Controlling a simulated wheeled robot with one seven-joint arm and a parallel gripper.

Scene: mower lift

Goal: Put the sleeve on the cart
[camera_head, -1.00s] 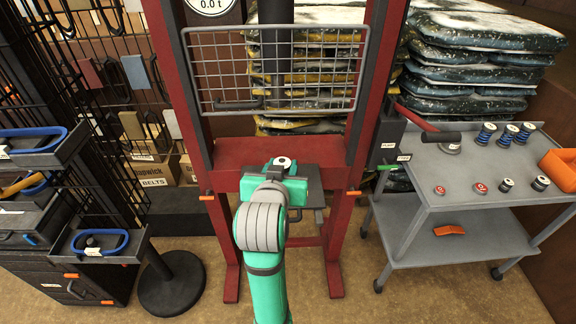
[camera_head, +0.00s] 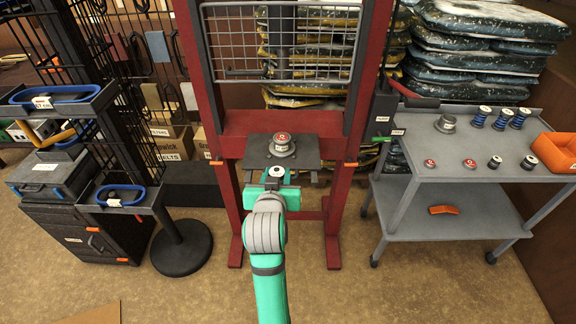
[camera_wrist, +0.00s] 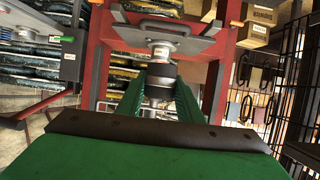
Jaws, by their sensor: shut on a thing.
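My gripper (camera_head: 277,180) is shut on a small dark cylinder with a pale ringed top (camera_head: 277,171), seemingly the sleeve. In the wrist view, the dark cylinder (camera_wrist: 161,75) sits between the two green fingers (camera_wrist: 158,100). My gripper is in front of the red press frame, near the front edge of its dark plate (camera_head: 310,153). A silver flanged part with a red top (camera_head: 282,145) stands on that plate, apart from the gripper. The grey cart (camera_head: 450,168) stands to the right, well away from my gripper.
The cart top holds several blue springs (camera_head: 480,117), a silver flanged part (camera_head: 446,124), small round parts and an orange bin (camera_head: 556,152). An orange piece (camera_head: 444,209) lies on the lower shelf. A black stand (camera_head: 181,247) is at left. Floor between press and cart is open.

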